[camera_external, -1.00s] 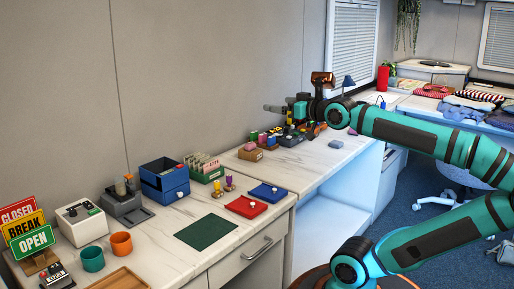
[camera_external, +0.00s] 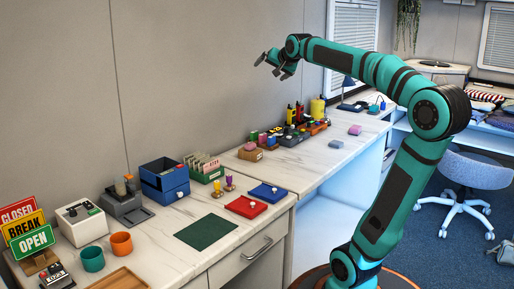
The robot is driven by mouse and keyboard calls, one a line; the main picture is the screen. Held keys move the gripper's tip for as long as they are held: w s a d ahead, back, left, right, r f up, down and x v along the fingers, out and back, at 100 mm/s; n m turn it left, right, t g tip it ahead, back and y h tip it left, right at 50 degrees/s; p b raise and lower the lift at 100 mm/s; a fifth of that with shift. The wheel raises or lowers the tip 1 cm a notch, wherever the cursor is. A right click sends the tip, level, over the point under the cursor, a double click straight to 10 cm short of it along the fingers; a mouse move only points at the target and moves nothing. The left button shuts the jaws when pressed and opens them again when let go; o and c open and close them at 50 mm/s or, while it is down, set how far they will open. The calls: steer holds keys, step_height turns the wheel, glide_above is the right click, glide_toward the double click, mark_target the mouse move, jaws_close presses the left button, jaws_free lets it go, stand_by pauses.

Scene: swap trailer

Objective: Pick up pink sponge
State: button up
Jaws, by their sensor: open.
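A small pink sponge (camera_external: 355,130) lies on the far part of the white counter, near its right edge. My gripper (camera_external: 268,68) is open and empty, high above the counter and to the left of the sponge. Its fingers point left and down, and it touches nothing. A greyish-purple block (camera_external: 336,144) lies on the counter nearer the camera than the sponge.
Several small coloured items and bottles (camera_external: 300,125) crowd the counter by the wall, with a yellow bottle (camera_external: 317,108) behind. A blue lamp (camera_external: 348,90) stands further back. Counter around the sponge is mostly clear.

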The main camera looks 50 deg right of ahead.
steer(key=w+d+f+m+g, duration=0.1)
steer(key=w+d+m+g, duration=0.15)
steer(key=d, duration=0.65)
steer(key=w+d+f+m+g, duration=0.15)
steer(key=w+d+m, duration=0.25)
steer(key=d, duration=0.6)
steer(key=m+g+y, duration=0.4)
steer(key=m+g, duration=0.3)
steer(key=m, duration=1)
glide_above(356, 127)
step_height(356, 127, down, 19)
steer(key=f, duration=1.2)
steer(key=shift+w+d, duration=0.1)
steer(key=shift+w, duration=0.15)
steer(key=shift+s+d+f, duration=0.1)
steer(key=shift+f, duration=2.6)
steer(key=c, duration=1.1)
steer(key=shift+o, duration=0.2)
steer(key=shift+r, duration=0.15)
